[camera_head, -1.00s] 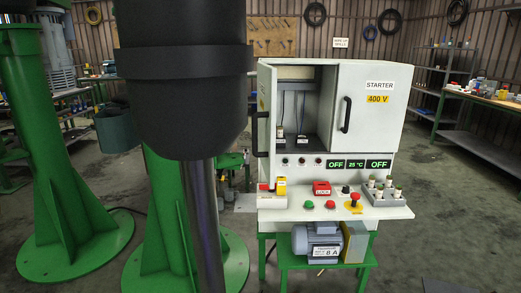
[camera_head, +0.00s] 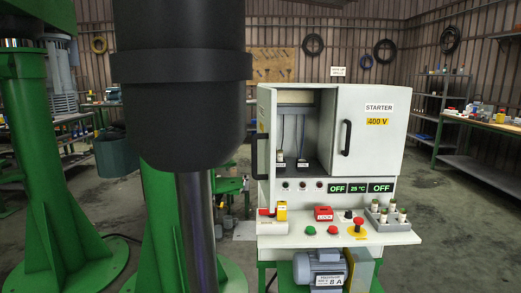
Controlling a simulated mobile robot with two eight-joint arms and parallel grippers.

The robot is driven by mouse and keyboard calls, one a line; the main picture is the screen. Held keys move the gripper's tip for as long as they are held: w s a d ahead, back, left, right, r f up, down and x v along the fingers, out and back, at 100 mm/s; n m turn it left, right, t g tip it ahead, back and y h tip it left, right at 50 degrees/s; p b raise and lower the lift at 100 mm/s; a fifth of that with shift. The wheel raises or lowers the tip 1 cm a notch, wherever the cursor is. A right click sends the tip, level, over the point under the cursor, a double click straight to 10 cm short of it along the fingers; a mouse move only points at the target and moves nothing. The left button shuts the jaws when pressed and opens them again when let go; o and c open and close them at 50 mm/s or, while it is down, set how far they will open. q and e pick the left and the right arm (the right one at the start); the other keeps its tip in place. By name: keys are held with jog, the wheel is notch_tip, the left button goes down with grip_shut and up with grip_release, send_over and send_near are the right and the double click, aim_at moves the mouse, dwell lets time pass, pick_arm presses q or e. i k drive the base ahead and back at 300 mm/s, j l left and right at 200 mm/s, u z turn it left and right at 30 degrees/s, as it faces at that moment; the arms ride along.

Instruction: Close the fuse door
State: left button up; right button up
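The white starter cabinet (camera_head: 375,165) stands right of the middle. Its left door (camera_head: 266,125) stands open, swung out towards me and seen nearly edge-on, with a black handle (camera_head: 255,157). The open compartment (camera_head: 300,125) shows two small dark items with cables at its bottom. The right door (camera_head: 372,140), labelled STARTER and 400 V, is shut and has its own black handle (camera_head: 346,137). I cannot read which door is marked for fuses. Neither of my grippers is in view.
A large black cylinder (camera_head: 180,90) with a metal shaft hangs close in front, left of the cabinet. The panel shelf (camera_head: 300,240) holds buttons, a red lock box (camera_head: 323,213) and a grey fuse tray (camera_head: 378,222). A motor (camera_head: 318,270) sits below. Floor right is clear.

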aim_at(263, 142)
jog(key=i+l+z, duration=0.1)
jog(key=z, duration=0.35)
jog(key=i+l+z, duration=0.15)
jog(key=z, duration=0.35)
jog(key=i+l+u, duration=0.15)
jog(key=i, duration=0.3)
jog(key=i+l+u, duration=0.2)
jog(key=i, duration=0.25)
